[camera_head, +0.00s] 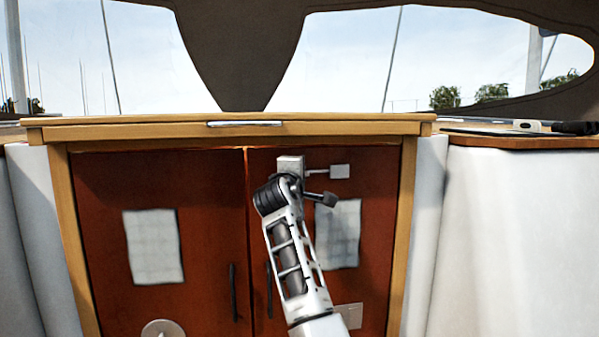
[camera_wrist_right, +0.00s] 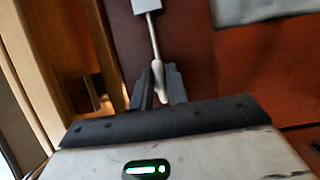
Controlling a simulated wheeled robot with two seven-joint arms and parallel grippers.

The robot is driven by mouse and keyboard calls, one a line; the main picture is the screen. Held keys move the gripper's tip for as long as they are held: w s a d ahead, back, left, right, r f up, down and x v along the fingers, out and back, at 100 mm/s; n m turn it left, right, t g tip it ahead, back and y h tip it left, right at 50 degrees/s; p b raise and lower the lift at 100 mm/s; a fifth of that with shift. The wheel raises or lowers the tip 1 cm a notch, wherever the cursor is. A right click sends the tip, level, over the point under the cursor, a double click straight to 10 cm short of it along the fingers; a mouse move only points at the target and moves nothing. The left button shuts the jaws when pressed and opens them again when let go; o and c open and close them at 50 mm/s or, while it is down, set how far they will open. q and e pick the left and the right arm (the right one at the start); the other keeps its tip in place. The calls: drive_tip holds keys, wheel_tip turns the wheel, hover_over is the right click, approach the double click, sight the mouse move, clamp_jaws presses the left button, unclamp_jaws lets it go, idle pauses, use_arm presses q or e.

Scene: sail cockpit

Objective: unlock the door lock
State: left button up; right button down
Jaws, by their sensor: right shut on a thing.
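The door lock (camera_head: 340,171) is a small pale square plate with a thin rod, mounted high on the right red door (camera_head: 375,250). My right gripper (camera_head: 315,172) reaches in from the left of the plate, its pale body close to the door's upper left corner. In the right wrist view, the plate (camera_wrist_right: 147,5) is at the top edge, and its rod (camera_wrist_right: 152,40) runs down to a pale tip between the dark fingers of my right gripper (camera_wrist_right: 161,85). The fingers are shut on that rod end. My left gripper is out of view.
The left red door (camera_head: 100,230) stands beside the right one, both looking closed, with dark vertical handles near the seam. A wooden top (camera_head: 150,130) with a silver pull (camera_head: 245,123) overhangs just above the lock. White panels (camera_head: 520,230) flank the cabinet.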

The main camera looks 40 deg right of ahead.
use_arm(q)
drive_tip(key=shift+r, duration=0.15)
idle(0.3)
use_arm(e)
drive_tip(key=c, duration=1.5)
unclamp_jaws()
drive_tip(key=shift+a, duration=0.1)
use_arm(q)
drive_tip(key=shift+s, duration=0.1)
drive_tip(key=b, duration=0.1)
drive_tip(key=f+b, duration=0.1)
drive_tip(key=b, duration=0.1)
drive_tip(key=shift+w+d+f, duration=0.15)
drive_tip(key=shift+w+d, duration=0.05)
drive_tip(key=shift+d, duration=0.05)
use_arm(e)
drive_tip(key=v, duration=1.6)
